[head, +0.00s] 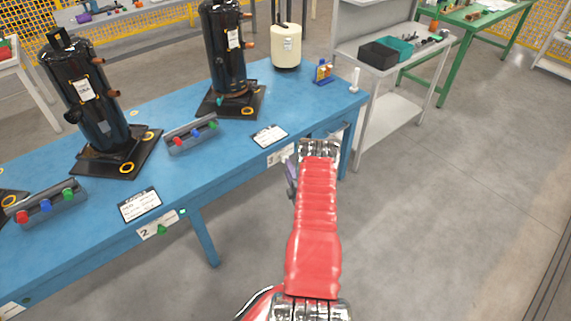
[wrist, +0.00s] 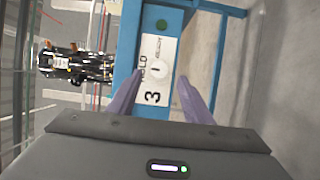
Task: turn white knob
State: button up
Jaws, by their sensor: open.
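The white knob (wrist: 156,69) shows in the wrist view. It is round with a dark line mark and sits on a white label panel (wrist: 152,97) printed with "3" and "HOLD". The panel is on the blue bench's front edge. My gripper (wrist: 161,76) is open, its two purple fingers pointing at the panel, one on either side of the knob. I cannot tell whether they touch it. In the head view a purple finger (head: 291,179) shows beside my red arm, and part of the panel (head: 281,155) shows; the knob is hidden there.
A green button (wrist: 161,24) is on the same edge. On the blue bench (head: 185,183) stand black compressors (head: 228,50), a cream tank (head: 286,46) and trays with coloured caps (head: 191,134). A grey shelf cart (head: 395,125) stands behind right. The floor at right is clear.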

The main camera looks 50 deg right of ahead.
aim_at(283, 158)
jog(key=shift+x, duration=2.6)
jog(key=shift+c, duration=0.7)
jog(key=c, duration=0.9)
